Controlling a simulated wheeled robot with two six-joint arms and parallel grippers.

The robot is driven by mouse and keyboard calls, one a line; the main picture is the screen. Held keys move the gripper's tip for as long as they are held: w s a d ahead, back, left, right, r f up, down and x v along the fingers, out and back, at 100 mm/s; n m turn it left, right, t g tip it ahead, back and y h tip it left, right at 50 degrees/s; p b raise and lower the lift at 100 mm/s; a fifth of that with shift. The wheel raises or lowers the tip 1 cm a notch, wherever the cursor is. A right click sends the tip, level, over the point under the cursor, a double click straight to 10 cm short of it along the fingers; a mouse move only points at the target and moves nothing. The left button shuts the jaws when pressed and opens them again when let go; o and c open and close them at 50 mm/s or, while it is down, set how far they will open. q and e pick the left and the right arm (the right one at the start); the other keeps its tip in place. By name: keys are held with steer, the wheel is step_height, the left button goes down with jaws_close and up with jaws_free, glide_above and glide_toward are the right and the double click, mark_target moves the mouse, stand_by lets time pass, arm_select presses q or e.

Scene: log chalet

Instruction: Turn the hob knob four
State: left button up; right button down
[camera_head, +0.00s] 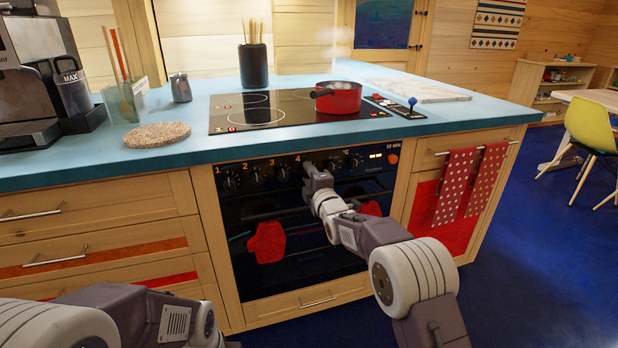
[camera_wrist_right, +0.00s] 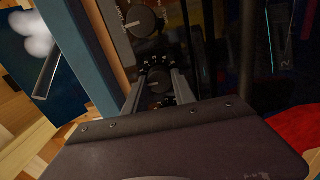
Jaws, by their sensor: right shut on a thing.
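The oven front has a row of dark knobs below the hob. Knobs one (camera_head: 229,182), two (camera_head: 256,177) and three (camera_head: 283,174) are clear of my arm. My right gripper (camera_head: 309,168) is at the knob beside the label 4 and covers it in the head view. In the right wrist view, hob knob four (camera_wrist_right: 158,80) sits between the two fingers of my right gripper (camera_wrist_right: 157,88), which is shut on it. A neighbouring knob (camera_wrist_right: 140,18) shows beyond it. My left arm shows at the bottom left, but its gripper is out of view.
A red pot (camera_head: 338,98) stands on the black hob (camera_head: 230,112) above. Red oven mitts (camera_head: 267,242) hang on the oven front by my right arm. Patterned towels (camera_head: 455,185) hang to the right.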

steer(key=shift+n, duration=0.3)
steer(key=shift+f, duration=0.1)
steer(key=c, duration=1)
jaws_free()
steer(key=shift+c, duration=0.2)
steer(key=shift+s, duration=0.1)
steer(key=p+v, duration=0.1)
steer(key=v, duration=0.8)
steer(key=shift+p, duration=0.4)
